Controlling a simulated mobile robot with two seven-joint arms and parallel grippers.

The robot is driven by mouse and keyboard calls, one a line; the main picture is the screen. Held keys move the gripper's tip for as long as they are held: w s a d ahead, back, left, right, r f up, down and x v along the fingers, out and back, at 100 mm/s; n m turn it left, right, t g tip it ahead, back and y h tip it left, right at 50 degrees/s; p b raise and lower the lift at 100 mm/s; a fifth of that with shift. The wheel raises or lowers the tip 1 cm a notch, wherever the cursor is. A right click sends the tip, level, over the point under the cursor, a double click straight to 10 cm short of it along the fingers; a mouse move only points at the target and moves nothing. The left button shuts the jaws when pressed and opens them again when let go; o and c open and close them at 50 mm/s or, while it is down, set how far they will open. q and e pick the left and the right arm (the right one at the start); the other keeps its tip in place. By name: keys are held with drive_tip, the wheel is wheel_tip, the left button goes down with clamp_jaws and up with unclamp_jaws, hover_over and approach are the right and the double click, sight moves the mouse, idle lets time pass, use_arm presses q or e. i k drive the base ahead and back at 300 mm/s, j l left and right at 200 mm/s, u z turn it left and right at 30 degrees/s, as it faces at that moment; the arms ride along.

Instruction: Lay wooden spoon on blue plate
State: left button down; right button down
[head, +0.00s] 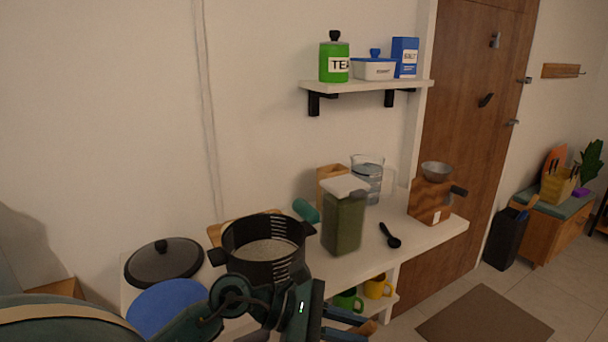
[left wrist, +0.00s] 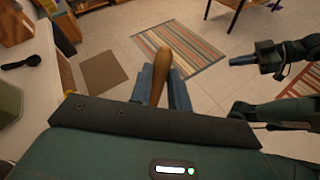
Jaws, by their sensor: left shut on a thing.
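The blue plate (head: 168,305) lies on the counter at the lower left of the head view, partly hidden by my arm. My left gripper (head: 345,322) is in front of the counter, right of the plate and apart from it. It is shut on the wooden spoon (head: 368,328), of which only a brown end shows in the head view. In the left wrist view the spoon (left wrist: 162,65) stands out between the blue fingers of my left gripper (left wrist: 162,88). My right gripper (left wrist: 242,60) shows at the right of the left wrist view, with nothing seen in it.
A black strainer pot (head: 265,248) and a dark lid (head: 163,260) stand beside the plate. A green-filled jar (head: 343,220), a measuring jug (head: 367,180), a black scoop (head: 389,236) and a wooden grinder (head: 430,200) stand further right. Mugs (head: 378,287) sit on a lower shelf.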

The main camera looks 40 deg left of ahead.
sight(169, 307)
drive_tip(key=i+l+u, duration=0.15)
drive_tip(key=i+l, duration=0.55)
drive_tip(key=l+u, duration=0.2)
drive_tip(key=u, duration=1.2)
drive_tip(key=i+l, duration=0.05)
